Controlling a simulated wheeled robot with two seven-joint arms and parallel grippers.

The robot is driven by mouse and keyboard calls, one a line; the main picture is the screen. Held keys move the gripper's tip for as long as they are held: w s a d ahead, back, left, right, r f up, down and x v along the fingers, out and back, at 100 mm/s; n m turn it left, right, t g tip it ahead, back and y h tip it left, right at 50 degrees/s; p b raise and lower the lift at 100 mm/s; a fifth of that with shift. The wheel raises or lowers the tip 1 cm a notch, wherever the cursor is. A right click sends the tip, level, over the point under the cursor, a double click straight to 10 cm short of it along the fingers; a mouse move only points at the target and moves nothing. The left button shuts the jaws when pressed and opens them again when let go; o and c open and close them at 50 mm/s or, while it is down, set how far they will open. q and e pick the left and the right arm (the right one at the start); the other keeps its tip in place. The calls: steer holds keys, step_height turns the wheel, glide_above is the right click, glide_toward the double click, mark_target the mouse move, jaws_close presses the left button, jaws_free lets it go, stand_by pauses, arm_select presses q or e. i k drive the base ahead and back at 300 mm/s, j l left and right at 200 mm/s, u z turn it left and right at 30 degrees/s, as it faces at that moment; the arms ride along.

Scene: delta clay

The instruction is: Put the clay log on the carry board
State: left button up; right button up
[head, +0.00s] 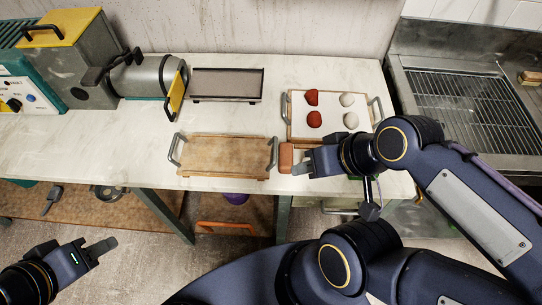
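A reddish-brown clay log (286,158) is at the tip of my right gripper (299,162), beside the right handle of the wooden carry board. The gripper appears shut on it; the fingers hide part of its right side. The carry board (225,153) is a bare wooden tray with a grey handle at each end, lying near the front edge of the worktop. My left gripper (100,254) is low at the left, over the floor and away from the worktop, with nothing seen in it; its finger gap is unclear.
A white-topped board (334,102) with two red and two pale clay lumps stands behind my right gripper. A dark flat tray (227,84) and a grey cylindrical machine (142,77) are at the back. A sink with a rack (465,110) is at the right.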

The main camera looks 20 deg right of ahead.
mark_target(225, 155)
steer(key=l+u, duration=0.15)
steer(key=u, duration=0.35)
steer(key=k+l+u, duration=0.1)
steer(key=u, duration=0.35)
steer(key=l+u, duration=0.1)
steer(key=u, duration=0.4)
steer(key=k+u, duration=0.15)
steer(key=u, duration=0.3)
steer(key=k+l, duration=0.25)
steer(key=k, duration=0.25)
steer(key=k+l, duration=0.25)
steer(key=k, duration=0.25)
